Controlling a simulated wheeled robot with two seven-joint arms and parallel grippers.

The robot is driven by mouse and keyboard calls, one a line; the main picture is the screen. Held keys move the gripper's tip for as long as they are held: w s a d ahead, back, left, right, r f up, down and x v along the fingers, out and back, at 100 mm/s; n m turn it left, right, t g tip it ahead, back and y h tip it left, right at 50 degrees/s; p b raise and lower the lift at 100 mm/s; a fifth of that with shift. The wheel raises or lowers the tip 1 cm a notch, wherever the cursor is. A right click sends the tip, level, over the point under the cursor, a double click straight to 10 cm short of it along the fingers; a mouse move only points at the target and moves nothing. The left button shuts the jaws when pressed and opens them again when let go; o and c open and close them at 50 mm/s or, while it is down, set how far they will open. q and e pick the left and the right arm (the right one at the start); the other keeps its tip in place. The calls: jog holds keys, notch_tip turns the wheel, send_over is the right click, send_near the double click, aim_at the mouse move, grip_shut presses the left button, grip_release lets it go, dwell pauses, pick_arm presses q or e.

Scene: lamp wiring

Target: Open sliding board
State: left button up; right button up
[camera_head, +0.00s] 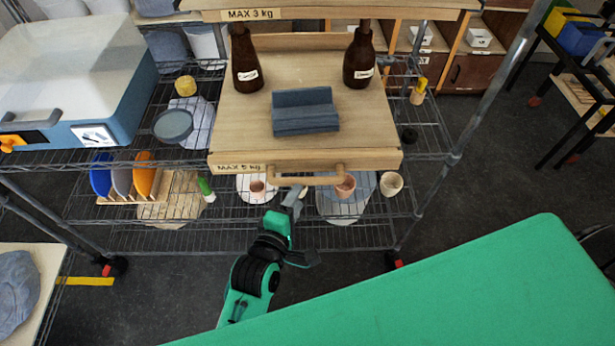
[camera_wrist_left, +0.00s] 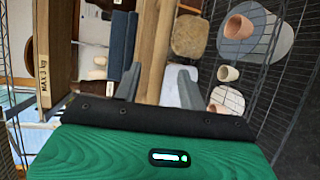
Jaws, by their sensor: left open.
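The lower wooden sliding board (camera_head: 235,120) is labelled "MAX 5 kg" and has a wooden bar handle (camera_head: 312,179) on its front edge. It sticks out below an upper board (camera_head: 340,14) labelled "MAX 3 kg". My left gripper (camera_head: 294,196) is open just in front of and below the handle's left part, tilted. In the left wrist view, my left gripper (camera_wrist_left: 157,88) has its fingers apart, with the wooden board edge (camera_wrist_left: 154,45) beyond and between them. Contact with the handle cannot be told. My right gripper is not in view.
Two brown bottles (camera_head: 245,62) and a blue-grey stepped block (camera_head: 305,112) stand on the board. The wire shelf below holds cups (camera_head: 345,187), plates and a rack of coloured plates (camera_head: 122,178). A blue-and-white box (camera_head: 75,75) stands at left.

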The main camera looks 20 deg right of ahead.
aim_at(305, 184)
pick_arm(q)
jog(key=x, duration=0.8)
jog(key=shift+p, duration=0.3)
jog(key=shift+a, duration=0.1)
grip_shut()
